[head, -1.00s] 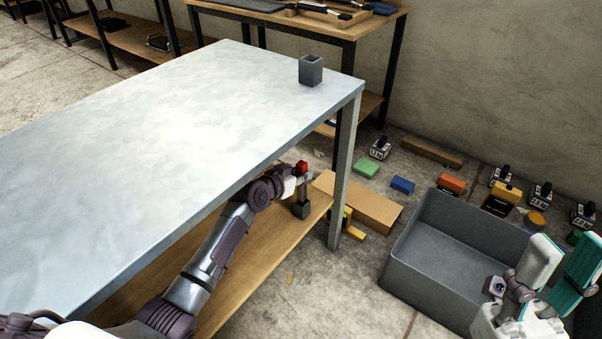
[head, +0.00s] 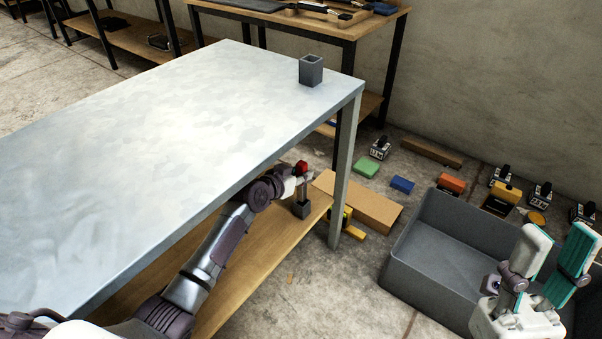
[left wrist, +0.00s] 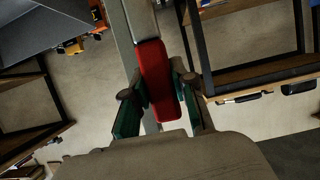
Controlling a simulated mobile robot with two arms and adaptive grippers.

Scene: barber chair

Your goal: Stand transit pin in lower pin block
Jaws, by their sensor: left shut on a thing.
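The transit pin has a red head (head: 301,167) and a grey shaft. It stands about upright over the dark lower pin block (head: 301,209) on the table's wooden lower shelf. My left gripper (head: 303,177) is shut on the red head, just above that block. In the left wrist view the red head (left wrist: 157,80) lies between the teal finger pads, with grey metal beyond it. I cannot tell whether the shaft's lower end is inside the block. My right gripper (head: 558,240) is open and empty, its fingers apart over the grey bin.
A grey hollow block (head: 311,72) stands on the far corner of the metal table (head: 170,150). The table edge and leg (head: 344,175) are close to my left arm. A cardboard box (head: 365,207), a grey bin (head: 425,245) and several coloured blocks lie on the floor.

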